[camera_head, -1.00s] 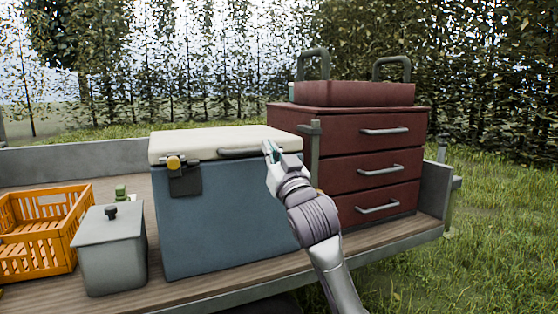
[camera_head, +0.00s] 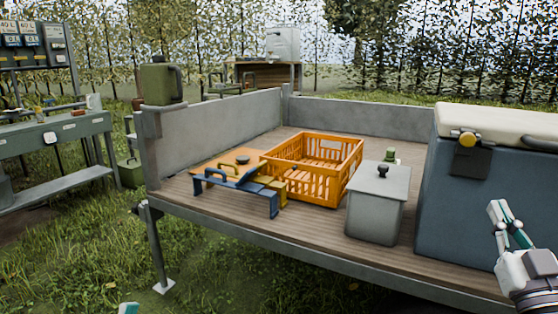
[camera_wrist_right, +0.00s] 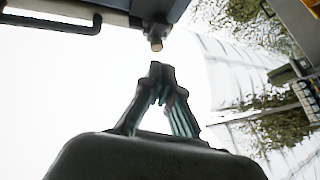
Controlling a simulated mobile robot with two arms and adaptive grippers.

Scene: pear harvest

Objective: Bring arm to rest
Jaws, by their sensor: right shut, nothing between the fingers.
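My right gripper (camera_head: 499,216) is at the right edge of the head view, in front of the blue cooler box (camera_head: 440,200) with a cream lid (camera_head: 490,120). Its fingers are shut and empty. In the right wrist view the fingertips (camera_wrist_right: 162,72) come together with nothing between them. A small gap shows between them and a brass-coloured knob above. Most of the right arm is outside the head view. Of my left gripper only a teal tip (camera_head: 128,308) shows at the bottom edge; the rest is cut off.
On the trailer bed (camera_head: 310,238) stand an orange crate (camera_head: 335,190), a grey lidded bin (camera_head: 376,215) and small blue and yellow pieces. A green canister (camera_head: 163,84) stands at the trailer's left corner. A grey-green bench (camera_head: 60,140) is at left. Grass in front is open.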

